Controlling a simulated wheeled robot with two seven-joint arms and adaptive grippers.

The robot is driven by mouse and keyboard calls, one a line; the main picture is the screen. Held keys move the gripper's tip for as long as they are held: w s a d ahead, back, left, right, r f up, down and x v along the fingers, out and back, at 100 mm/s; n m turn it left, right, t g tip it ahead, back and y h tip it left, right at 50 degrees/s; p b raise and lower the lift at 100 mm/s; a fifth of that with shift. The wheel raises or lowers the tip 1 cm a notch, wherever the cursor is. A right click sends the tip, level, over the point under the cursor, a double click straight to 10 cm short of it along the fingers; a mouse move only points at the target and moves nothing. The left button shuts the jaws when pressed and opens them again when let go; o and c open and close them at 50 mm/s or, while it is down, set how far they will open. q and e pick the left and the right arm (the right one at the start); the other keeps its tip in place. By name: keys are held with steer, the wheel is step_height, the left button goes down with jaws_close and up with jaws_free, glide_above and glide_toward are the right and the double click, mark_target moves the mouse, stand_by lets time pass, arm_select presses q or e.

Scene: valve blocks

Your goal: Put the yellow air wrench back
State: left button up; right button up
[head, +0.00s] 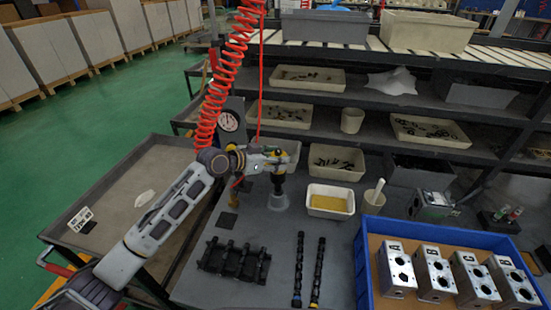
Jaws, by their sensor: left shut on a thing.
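The yellow air wrench (277,158) is yellow and black and points downward above the grey bench. My left gripper (262,160) is shut on it; the fingers and the wrench overlap, so the exact grip is hard to see. A grey round stand (278,202) is on the bench directly below the wrench. I cannot tell whether the wrench's tip touches it. A red coiled hose (215,95) hangs from above near the gripper. My right gripper is not in view.
A black rack (234,260) and two dark shafts (308,270) lie on the bench in front. A white tray with yellow contents (330,201) is right of the stand. A blue crate (364,270) holds several lettered metal blocks. Shelves with bins stand behind.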

mark_target(271, 174)
arm_select(q)
steer(key=shift+f+b, duration=1.95)
steer(key=shift+f, duration=1.2)
stand_by(2.5)
steer(key=shift+f, duration=0.1)
stand_by(0.3)
steer(key=o, duration=1.4)
steer(key=shift+f, duration=0.4)
steer(key=shift+v, duration=4.1)
